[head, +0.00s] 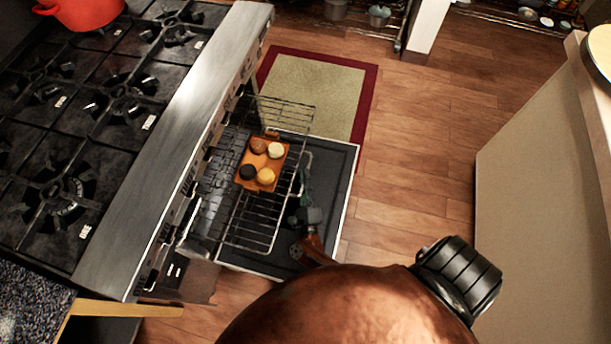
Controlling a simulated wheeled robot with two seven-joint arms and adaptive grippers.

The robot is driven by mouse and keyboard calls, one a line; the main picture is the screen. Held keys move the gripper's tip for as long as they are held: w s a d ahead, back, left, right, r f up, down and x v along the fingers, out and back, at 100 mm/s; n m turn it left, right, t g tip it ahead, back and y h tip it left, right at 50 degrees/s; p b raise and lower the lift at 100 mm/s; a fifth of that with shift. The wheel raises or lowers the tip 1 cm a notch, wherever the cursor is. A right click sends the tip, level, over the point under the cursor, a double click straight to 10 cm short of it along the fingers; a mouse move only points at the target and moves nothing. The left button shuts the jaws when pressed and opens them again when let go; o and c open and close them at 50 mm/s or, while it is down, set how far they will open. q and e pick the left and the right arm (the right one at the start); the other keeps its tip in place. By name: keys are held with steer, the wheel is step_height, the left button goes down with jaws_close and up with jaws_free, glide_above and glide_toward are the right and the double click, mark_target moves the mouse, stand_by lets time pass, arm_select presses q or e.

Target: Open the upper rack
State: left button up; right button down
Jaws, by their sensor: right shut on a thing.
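The oven under the stove has its dark door (342,185) folded down. A wire rack (250,236) sticks out of the oven over the door. An orange tray (244,183) with several small round items, brown, pale, black and yellow, sits at the rack area; which rack level bears it is hard to tell. My right gripper (301,186) is at the rack's front edge, shut on the rack's front bar. Its fingers are small and dark against the door, so the exact contact is unclear. My left gripper is not in view.
The stovetop (90,110) with black grates and a red pot (82,12) is at the left. A rug (318,88) lies beyond the door. A beige counter (545,180) stands at the right. Wooden floor (425,150) is clear between them.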

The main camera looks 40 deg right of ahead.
steer(key=c, duration=2)
jaws_free()
steer(key=shift+s, duration=0.1)
steer(key=shift+c, duration=0.2)
steer(key=v, duration=1.2)
